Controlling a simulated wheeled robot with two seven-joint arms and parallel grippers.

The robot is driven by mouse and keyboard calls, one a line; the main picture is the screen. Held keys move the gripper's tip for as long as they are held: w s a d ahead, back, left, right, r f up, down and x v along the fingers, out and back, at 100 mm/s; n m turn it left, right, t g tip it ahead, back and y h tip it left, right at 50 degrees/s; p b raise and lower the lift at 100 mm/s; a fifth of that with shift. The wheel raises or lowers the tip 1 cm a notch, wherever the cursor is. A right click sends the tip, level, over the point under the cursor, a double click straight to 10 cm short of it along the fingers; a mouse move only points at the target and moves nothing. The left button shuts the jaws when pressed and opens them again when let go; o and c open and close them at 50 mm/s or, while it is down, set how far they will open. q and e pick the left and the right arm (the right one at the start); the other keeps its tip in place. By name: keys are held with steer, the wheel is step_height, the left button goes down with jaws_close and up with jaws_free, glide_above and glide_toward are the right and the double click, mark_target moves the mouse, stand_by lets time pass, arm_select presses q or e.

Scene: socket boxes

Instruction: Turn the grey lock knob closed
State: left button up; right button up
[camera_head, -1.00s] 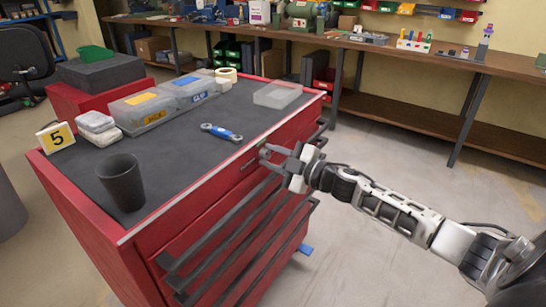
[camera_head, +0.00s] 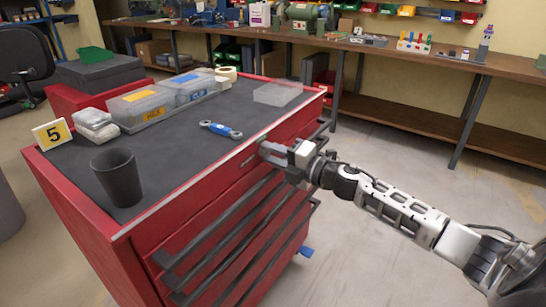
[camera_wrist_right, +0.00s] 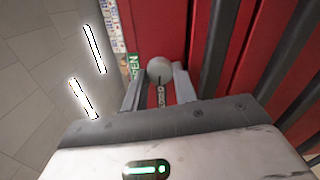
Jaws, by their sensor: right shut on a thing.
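The grey lock knob (camera_wrist_right: 160,70) is on the red front of the tool cabinet (camera_head: 130,258), near the top edge. A green label reading "OPEN" (camera_wrist_right: 133,66) is beside the knob. My left gripper is not in view.
Dark drawer handles (camera_head: 235,215) run along the cabinet front below the gripper. The floor to the right is clear.

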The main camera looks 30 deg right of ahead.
steer(key=shift+n, duration=0.7)
steer(key=o, duration=1)
steer(key=shift+f, duration=0.1)
